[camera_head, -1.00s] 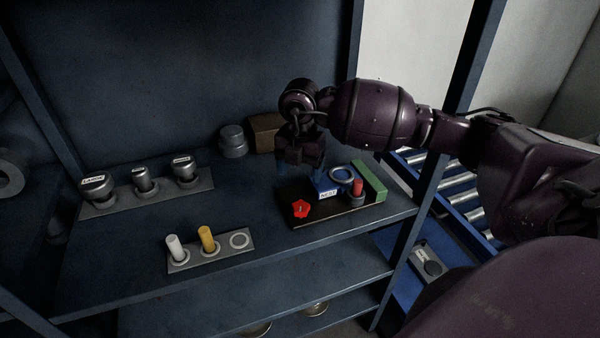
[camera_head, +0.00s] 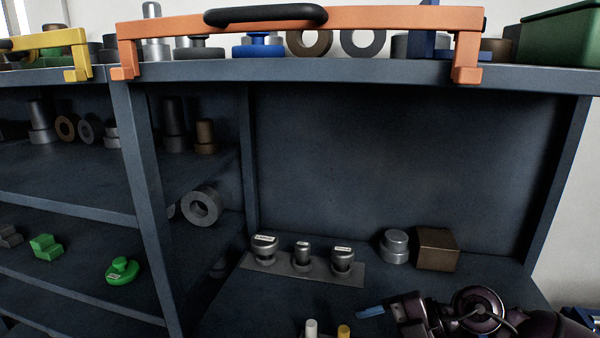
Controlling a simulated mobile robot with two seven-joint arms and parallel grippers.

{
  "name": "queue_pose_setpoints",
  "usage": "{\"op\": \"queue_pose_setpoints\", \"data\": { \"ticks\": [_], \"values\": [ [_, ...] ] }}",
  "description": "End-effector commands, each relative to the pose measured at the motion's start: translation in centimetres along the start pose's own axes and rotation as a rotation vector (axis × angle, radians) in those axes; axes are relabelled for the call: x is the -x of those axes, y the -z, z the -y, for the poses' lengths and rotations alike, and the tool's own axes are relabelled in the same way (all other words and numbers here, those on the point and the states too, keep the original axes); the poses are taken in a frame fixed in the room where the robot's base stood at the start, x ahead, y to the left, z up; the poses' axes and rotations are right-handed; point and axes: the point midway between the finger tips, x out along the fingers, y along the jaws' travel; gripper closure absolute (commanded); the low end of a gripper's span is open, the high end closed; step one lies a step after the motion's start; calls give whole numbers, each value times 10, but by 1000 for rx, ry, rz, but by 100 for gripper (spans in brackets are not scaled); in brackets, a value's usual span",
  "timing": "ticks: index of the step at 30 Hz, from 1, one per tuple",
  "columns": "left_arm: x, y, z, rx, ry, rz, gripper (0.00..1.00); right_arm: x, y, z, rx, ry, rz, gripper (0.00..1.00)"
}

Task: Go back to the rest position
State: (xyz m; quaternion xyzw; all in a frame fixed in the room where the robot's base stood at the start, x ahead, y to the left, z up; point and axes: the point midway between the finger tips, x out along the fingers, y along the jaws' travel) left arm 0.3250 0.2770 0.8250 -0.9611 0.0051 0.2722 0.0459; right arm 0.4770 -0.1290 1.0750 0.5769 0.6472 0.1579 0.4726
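My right arm comes in from the bottom right corner. Its dark gripper (camera_head: 368,312) points left over the shelf board (camera_head: 240,305), with a blue fingertip showing. I cannot tell whether its fingers are apart. Nothing is clearly seen held in it. My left gripper is out of view.
A grey holder (camera_head: 330,273) with labelled metal pieces stands behind and left of the gripper. A grey stepped cylinder (camera_head: 395,247) and a brown box (camera_head: 437,250) stand at the back. White (camera_head: 311,328) and yellow (camera_head: 344,331) pegs show at the bottom edge.

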Motion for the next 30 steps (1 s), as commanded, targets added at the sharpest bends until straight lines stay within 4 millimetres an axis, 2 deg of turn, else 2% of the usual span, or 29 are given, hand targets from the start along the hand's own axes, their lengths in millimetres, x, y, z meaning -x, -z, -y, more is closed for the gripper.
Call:
{"op": "queue_pose_setpoints", "data": {
  "ticks": [3, 8, 12, 16, 20, 23, 26, 30],
  "values": [
    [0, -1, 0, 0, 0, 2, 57, -7, 22, -18, -24, -254, -72, 27],
    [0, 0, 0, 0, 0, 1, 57, 4, 37, -42, -92, -589, -88, 27],
    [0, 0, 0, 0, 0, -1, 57, 26, 34, -54, -193, -860, -32, 27],
    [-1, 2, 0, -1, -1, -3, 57, 51, 22, -52, -321, -1078, 75, 27],
    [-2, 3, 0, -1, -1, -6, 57, 76, 4, -34, -479, -1249, 223, 27],
    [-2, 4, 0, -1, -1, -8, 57, 92, -11, -12, -620, -1342, 359, 27],
    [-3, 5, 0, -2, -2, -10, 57, 106, -23, 19, -773, -1395, 509, 27],
    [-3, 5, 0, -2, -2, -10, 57, 117, -33, 73, -1006, -1400, 725, 27]
  ]
}}
